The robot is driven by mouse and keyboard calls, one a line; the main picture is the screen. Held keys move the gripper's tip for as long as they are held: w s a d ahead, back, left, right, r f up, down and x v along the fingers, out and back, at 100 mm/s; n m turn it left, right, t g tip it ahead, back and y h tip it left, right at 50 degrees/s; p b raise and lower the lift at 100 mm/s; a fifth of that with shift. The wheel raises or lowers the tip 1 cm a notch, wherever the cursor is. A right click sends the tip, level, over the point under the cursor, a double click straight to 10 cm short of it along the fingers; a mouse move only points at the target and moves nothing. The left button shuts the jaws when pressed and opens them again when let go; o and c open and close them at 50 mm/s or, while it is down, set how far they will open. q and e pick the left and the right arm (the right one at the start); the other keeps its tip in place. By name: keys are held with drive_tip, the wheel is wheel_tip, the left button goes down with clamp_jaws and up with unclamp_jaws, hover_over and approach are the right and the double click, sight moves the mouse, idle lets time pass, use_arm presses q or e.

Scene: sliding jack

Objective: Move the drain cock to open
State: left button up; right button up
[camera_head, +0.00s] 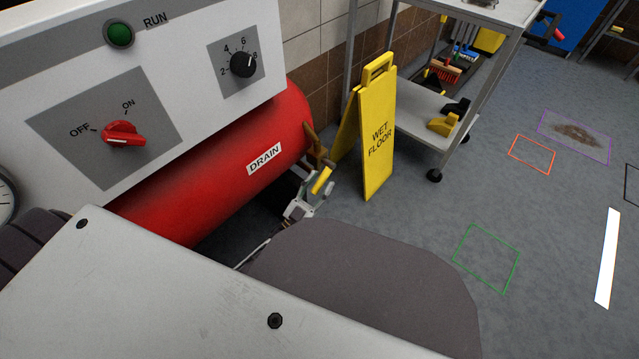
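The red tank (215,165) lies under the control panel and carries a white DRAIN label (264,158). The drain cock (314,150) is at the tank's right end: a brass-coloured fitting with a yellow handle (323,177) below it. My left gripper (315,188) is right at the yellow handle, small and partly hidden by my own arm. It seems to touch or surround the handle, but I cannot tell whether its fingers are closed on it. My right gripper is not in view.
The panel (190,70) has a red OFF/ON knob (124,134), a black dial (242,64) and a green RUN light (119,33). A yellow wet-floor sign (377,135) stands close right of the cock. A cart (400,112) is behind it. Floor at right is open.

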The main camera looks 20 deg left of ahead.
use_arm(q)
drive_tip(key=shift+f, duration=0.1)
drive_tip(key=v, duration=1.2)
drive_tip(key=shift+w, duration=0.1)
drive_tip(key=shift+c, duration=0.2)
